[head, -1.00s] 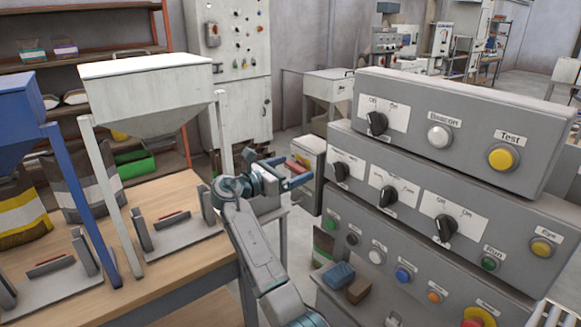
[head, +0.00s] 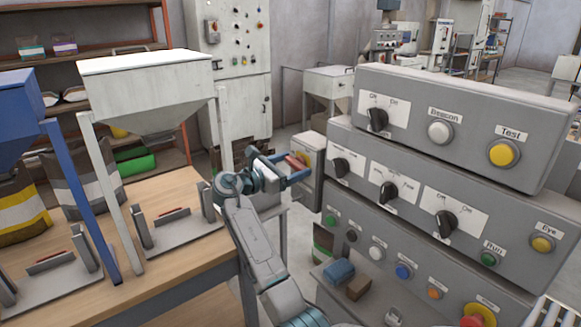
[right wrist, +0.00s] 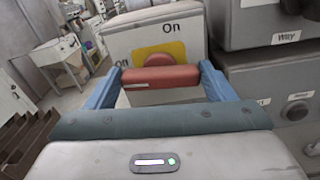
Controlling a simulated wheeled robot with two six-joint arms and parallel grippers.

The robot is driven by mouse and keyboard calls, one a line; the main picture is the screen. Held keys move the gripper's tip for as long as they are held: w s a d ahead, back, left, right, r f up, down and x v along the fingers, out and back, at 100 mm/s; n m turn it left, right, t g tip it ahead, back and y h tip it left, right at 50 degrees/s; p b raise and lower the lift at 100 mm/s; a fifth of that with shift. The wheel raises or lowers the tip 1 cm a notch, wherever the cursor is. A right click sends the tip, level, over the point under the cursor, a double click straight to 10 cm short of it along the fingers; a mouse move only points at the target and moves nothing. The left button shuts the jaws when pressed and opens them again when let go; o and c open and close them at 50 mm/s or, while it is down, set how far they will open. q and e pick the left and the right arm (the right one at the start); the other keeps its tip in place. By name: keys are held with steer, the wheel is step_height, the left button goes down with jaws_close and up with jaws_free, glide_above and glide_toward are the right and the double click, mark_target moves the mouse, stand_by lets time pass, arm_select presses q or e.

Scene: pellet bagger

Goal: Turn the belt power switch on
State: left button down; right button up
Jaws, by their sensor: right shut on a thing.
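The belt power switch is a grey box (head: 310,150) left of the big control panel in the head view. In the right wrist view the box face (right wrist: 190,42) carries a yellow plate with a round red hub, "On" above and "Off" at the left. Its red bar handle (right wrist: 160,78) lies level, with a small white mark at its left end, towards "Off". My right gripper (head: 298,172) is at the box front, its blue fingers shut on the handle, one at each end. My left gripper is not in view.
The grey stepped control panel (head: 345,205), with several black knobs and coloured buttons, stands close on the right. A wooden table (head: 185,195) with a white hopper (head: 145,85) is on the left. Blue and brown blocks (head: 339,271) lie in front of the panel's lower left.

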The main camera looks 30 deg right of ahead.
steer(key=m+b, duration=0.1)
steer(key=m, duration=0.2)
steer(key=shift+f, duration=0.1)
steer(key=m+b, duration=0.2)
steer(key=m, duration=0.2)
steer(key=shift+s+f, duration=0.1)
arm_select(q)
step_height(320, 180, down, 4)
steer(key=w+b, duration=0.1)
steer(key=b, duration=0.1)
arm_select(e)
steer(key=shift+m, duration=1.2)
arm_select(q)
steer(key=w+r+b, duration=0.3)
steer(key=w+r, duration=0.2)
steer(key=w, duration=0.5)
arm_select(e)
steer(key=m, duration=0.4)
steer(key=shift+s+f, duration=0.1)
steer(key=shift+f, duration=0.05)
steer(key=m+b, duration=0.3)
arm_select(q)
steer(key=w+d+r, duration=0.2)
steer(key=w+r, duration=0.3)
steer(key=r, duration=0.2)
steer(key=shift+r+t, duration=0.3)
arm_select(e)
steer(key=shift+m, duration=0.3)
steer(key=o, duration=1)
